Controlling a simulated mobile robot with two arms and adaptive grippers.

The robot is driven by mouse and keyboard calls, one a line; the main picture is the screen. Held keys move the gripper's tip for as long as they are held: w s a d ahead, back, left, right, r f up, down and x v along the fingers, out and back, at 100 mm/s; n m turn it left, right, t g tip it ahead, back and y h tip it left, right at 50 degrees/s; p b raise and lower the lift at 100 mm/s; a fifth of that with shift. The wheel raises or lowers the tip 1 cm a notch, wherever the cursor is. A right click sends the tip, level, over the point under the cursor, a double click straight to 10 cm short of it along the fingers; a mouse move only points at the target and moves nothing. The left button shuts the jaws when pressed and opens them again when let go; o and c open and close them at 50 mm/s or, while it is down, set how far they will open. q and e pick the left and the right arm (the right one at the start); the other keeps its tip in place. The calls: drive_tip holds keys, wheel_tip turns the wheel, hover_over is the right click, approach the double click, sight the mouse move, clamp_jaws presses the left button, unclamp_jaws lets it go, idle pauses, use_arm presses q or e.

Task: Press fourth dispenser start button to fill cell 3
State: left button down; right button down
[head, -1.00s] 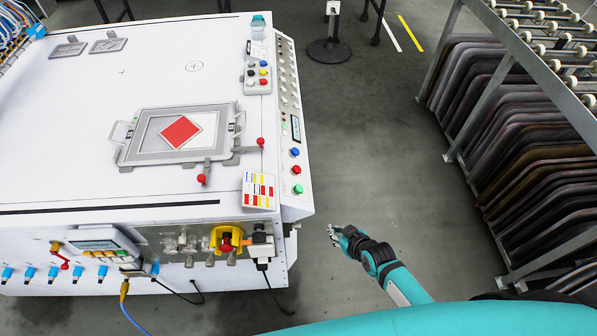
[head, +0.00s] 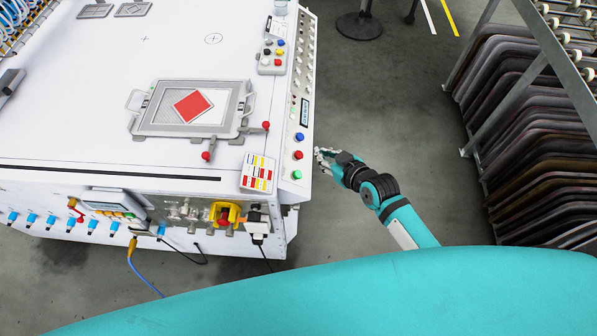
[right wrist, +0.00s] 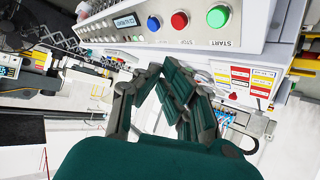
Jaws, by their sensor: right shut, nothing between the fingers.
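The white machine's sloped side panel carries a green button (head: 297,175), a red button (head: 298,155) and a blue button (head: 299,136). In the right wrist view the green button (right wrist: 218,16) has the word START under it, with the red button (right wrist: 179,20) and blue button (right wrist: 153,23) to its left. My right gripper (head: 320,157) is to the right of this panel, apart from the buttons. In the right wrist view its fingers (right wrist: 166,80) are drawn together and empty, below the button row. My left gripper is out of view. No cell 3 label is readable.
A small display (head: 305,112) sits above the blue button. A label card (head: 257,172) stands near the panel's lower end. A framed plate (head: 190,109) with red handles lies on the machine top. A rack of dark boards (head: 525,130) stands right; floor between is open.

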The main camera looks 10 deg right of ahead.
sight(298, 175)
drive_tip(key=a+f+b, duration=0.1)
drive_tip(key=f, duration=0.1)
drive_tip(key=a+f+b, duration=0.1)
drive_tip(key=f+b, duration=0.1)
drive_tip(key=w+a+f+b, duration=0.1)
drive_tip(key=b, duration=0.1)
drive_tip(key=shift+a+f, duration=0.2)
drive_tip(key=shift+f, duration=0.2)
drive_tip(key=shift+w+a+f+b, duration=0.25)
drive_tip(key=shift+a+f+b, duration=0.4)
drive_tip(key=shift+f, duration=0.1)
drive_tip(key=shift+f, duration=0.1)
idle(0.6)
drive_tip(key=shift+a+f, duration=0.25)
